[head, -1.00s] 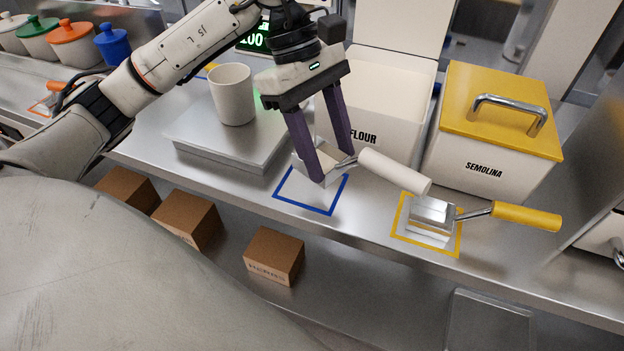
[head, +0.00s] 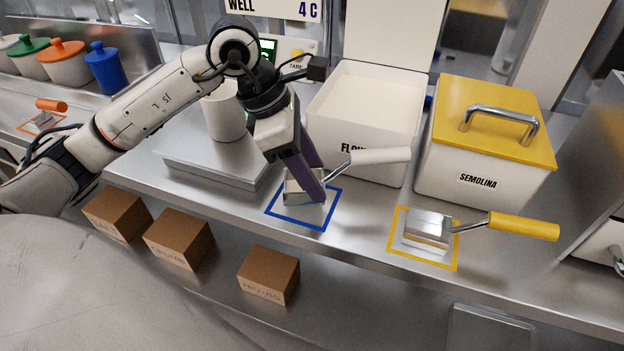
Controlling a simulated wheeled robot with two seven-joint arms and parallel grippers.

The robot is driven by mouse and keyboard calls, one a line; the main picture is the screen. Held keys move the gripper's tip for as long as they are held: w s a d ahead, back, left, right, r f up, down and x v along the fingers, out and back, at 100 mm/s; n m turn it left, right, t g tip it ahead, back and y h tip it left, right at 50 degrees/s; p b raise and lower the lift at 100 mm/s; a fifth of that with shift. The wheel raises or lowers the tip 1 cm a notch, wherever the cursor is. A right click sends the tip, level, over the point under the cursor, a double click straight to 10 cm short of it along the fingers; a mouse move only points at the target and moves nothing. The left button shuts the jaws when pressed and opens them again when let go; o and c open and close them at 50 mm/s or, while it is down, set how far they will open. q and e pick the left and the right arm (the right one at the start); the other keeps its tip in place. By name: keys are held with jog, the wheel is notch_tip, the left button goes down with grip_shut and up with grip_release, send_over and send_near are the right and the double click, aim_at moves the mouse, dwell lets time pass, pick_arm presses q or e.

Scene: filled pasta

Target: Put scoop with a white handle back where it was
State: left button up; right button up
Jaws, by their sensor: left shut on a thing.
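The scoop with the white handle (head: 380,156) has its metal pan at the far left part of the blue square outline (head: 295,221). Its handle points right and slightly up, in front of the flour bin (head: 370,110). My left gripper (head: 318,196) is shut on the scoop near its pan, and its fingers hide part of the pan. I cannot tell whether the pan touches the counter. My right gripper is not in view.
A scoop with a yellow handle (head: 525,226) lies in the yellow outline (head: 398,250) to the right. The semolina bin (head: 478,182) stands behind it. A white cup (head: 222,112) stands on the scale (head: 205,172) at left. Brown boxes (head: 268,274) sit on the lower shelf.

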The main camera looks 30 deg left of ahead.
pick_arm(q)
jog(key=shift+f, duration=1.1)
jog(key=shift+f, duration=0.15)
jog(key=o, duration=1.1)
jog(key=shift+c, duration=0.2)
jog(key=v, duration=1.2)
jog(key=shift+r, duration=0.2)
